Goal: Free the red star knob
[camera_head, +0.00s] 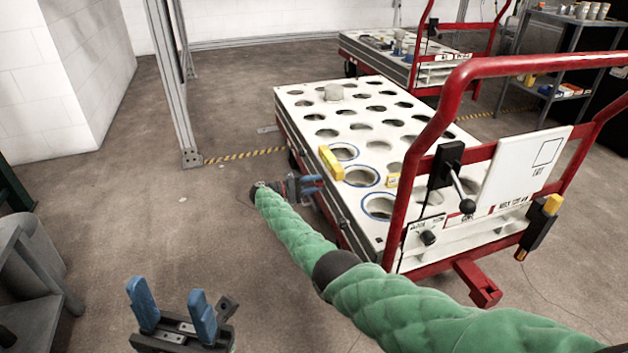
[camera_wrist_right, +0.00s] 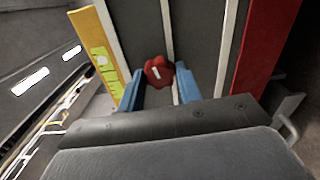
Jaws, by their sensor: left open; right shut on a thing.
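The red star knob (camera_wrist_right: 158,72) shows in the right wrist view against a grey panel on the side of the cart. My right gripper (camera_wrist_right: 160,86) is shut on it, with one blue fingertip on each side. In the head view my right gripper (camera_head: 312,184) reaches the left side of the white-topped cart (camera_head: 300,98); the knob is hidden there. My left gripper (camera_head: 172,308) is open and empty at the bottom left, over the bare floor, with its two blue fingers well apart.
A yellow bar (camera_head: 331,163) stands at the cart's edge above my right gripper; it also shows in the wrist view (camera_wrist_right: 97,55). A red handle frame (camera_head: 425,130) rises at the cart's end. A grey bin (camera_head: 35,255) stands at left. Floor left of the cart is clear.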

